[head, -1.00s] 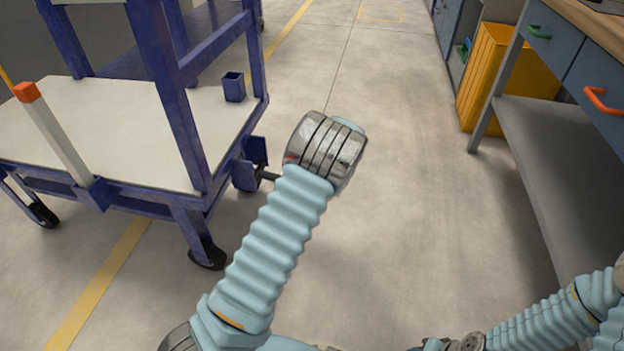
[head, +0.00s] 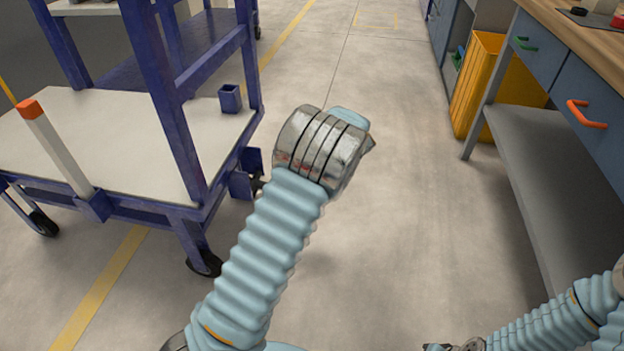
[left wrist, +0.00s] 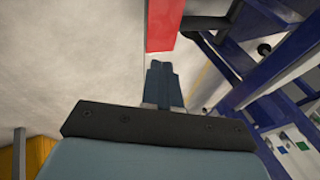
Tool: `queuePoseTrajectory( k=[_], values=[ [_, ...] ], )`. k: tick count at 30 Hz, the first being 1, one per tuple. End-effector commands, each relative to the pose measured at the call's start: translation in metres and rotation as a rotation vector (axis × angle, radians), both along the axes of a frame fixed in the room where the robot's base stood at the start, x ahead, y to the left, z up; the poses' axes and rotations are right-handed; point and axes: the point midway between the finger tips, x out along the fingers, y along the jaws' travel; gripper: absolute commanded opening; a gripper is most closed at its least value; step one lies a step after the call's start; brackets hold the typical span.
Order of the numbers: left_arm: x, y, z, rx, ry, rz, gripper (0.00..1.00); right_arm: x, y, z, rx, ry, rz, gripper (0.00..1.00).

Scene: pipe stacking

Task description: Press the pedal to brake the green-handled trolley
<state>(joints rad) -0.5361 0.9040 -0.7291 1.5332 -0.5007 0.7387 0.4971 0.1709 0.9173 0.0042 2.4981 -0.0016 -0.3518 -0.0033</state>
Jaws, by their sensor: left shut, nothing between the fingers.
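A blue-framed trolley (head: 235,138) with a white lower deck stands at the left in the head view. A white post with an orange tip (head: 31,109) rises from its side, and no green handle shows on it. A red flat bar (left wrist: 163,24), perhaps the pedal, shows at the top of the left wrist view beside blue framing (left wrist: 262,78). My left gripper (left wrist: 163,68) is shut and empty, its fingertips just short of the bar in that picture; I cannot tell whether they touch. In the head view my left wrist hides it. My right gripper's fingers are out of sight.
A dark caster (head: 204,264) carries the trolley's near corner. A workbench (head: 560,38) with drawers and a grey lower shelf (head: 545,150) stands at the right, with a yellow bin (head: 485,85) behind. The floor between is clear.

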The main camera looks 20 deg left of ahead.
Motion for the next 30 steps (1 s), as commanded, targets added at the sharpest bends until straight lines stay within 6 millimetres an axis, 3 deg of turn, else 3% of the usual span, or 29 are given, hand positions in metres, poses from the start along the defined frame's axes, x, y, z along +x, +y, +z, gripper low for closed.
queuePoseTrajectory(
  k=[7, 24, 27, 30],
  values=[
    [-0.005, -0.017, 0.025, 0.000, -0.003, 0.001, 0.00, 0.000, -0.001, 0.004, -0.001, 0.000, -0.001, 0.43],
    [-0.006, -0.019, 0.027, -0.001, 0.000, 0.001, 0.00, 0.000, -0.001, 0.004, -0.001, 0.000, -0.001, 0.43],
    [-0.014, -0.020, 0.010, -0.037, 0.027, -0.011, 0.00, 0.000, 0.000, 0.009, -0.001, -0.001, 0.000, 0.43],
    [-0.039, -0.026, -0.033, -0.139, 0.087, -0.038, 0.00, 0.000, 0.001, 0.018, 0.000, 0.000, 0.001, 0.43]
  ],
)
